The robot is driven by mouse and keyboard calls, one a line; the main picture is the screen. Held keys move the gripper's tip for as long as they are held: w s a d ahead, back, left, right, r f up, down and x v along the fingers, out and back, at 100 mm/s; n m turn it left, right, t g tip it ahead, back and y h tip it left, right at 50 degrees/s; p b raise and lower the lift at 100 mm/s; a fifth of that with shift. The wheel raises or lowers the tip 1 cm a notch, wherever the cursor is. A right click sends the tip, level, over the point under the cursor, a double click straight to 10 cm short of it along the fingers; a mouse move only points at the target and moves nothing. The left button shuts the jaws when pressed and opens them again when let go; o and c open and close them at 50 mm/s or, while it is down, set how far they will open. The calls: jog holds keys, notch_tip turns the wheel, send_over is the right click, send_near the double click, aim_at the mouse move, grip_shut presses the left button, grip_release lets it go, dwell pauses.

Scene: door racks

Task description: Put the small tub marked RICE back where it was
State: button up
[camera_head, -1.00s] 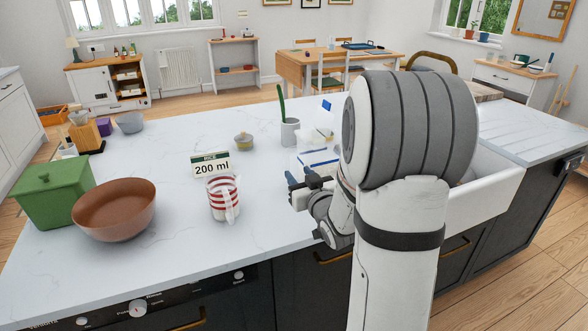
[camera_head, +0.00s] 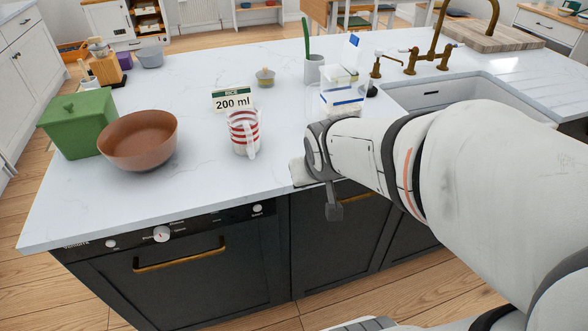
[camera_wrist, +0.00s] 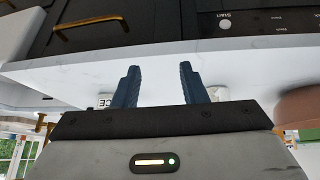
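No tub marked RICE is clearly visible in the head view, where my arm covers part of the counter. In the wrist view, a white thing with the letters CE (camera_wrist: 105,98) shows just past my gripper, mostly hidden; I cannot tell if it is the tub. A card reading RICE 200 ml (camera_head: 233,99) stands behind a red-striped measuring cup (camera_head: 243,132). My gripper (camera_wrist: 158,68) is open with nothing between its fingers, facing the counter's front edge. In the head view its fingers are mostly hidden behind the wrist.
A brown bowl (camera_head: 138,139) and green box (camera_head: 80,122) stand left. A small lidded pot (camera_head: 265,77), a grey mug (camera_head: 314,70) and a blue-striped container (camera_head: 343,101) stand further back. The sink (camera_head: 440,92) is right.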

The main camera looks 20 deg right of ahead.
jog(key=s+a+g+y, duration=0.1)
jog(key=s+a+g, duration=0.2)
jog(key=s, duration=0.6)
jog(key=shift+s+a+r+n, duration=0.15)
jog(key=shift+a+r+n, duration=0.1)
jog(key=shift+r+n, duration=0.05)
jog(key=shift+r, duration=0.15)
dwell(0.3)
